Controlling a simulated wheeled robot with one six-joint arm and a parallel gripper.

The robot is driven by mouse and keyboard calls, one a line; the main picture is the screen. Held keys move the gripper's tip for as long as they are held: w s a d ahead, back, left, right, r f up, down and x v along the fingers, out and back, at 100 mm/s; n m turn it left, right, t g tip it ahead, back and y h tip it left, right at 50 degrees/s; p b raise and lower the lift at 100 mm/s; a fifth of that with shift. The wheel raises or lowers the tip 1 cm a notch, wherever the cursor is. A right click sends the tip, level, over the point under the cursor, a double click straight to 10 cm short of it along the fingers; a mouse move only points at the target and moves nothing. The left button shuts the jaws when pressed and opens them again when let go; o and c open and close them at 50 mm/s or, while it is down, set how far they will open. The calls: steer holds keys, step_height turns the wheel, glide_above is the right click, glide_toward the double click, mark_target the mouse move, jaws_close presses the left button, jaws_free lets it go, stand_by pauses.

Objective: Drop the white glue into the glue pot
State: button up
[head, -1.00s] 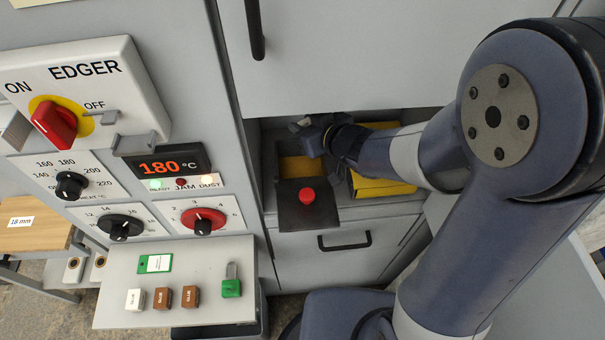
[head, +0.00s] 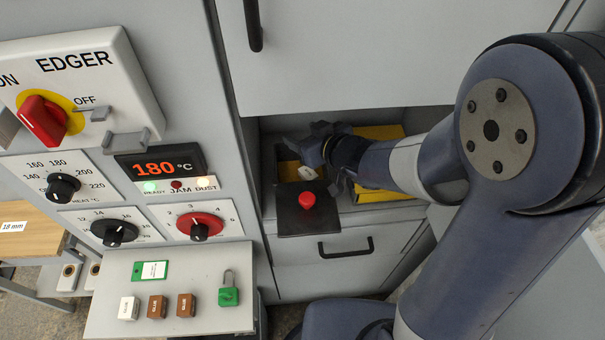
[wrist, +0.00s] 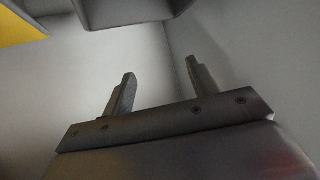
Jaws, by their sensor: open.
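A small white block (head: 129,308) sits on the shelf in the head view; its print is too small to read surely. A dark box (head: 268,172) in the open bay, seemingly the glue pot, has a dark plate with a red knob (head: 307,201) at its front. A small white piece (head: 307,173) shows at this box, below my gripper; I cannot tell whether it is glue or a label. My gripper (head: 304,146) is over the box area, partly hidden by its own wrist. In the wrist view my gripper (wrist: 160,76) is open, with nothing between its fingers.
Two brown blocks (head: 172,306) and a green padlock (head: 228,290) share the shelf (head: 205,322). A yellow box (head: 378,132) stands close beside my wrist. The grey cabinet front (head: 340,50) overhangs the bay. The EDGER panel (head: 85,70) is at left.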

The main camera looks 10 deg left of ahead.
steer(key=p+v, duration=0.2)
steer(key=v, duration=0.8)
steer(key=shift+s+d+p, duration=0.2)
steer(key=shift+d+p, duration=0.1)
steer(key=shift+r, duration=0.1)
steer(key=b+x, duration=0.3)
steer(key=x, duration=0.8)
steer(key=shift+s+r+p, duration=0.1)
steer(key=shift+r+p, duration=2.35)
steer(key=shift+p, duration=0.1)
steer(key=shift+f, duration=0.15)
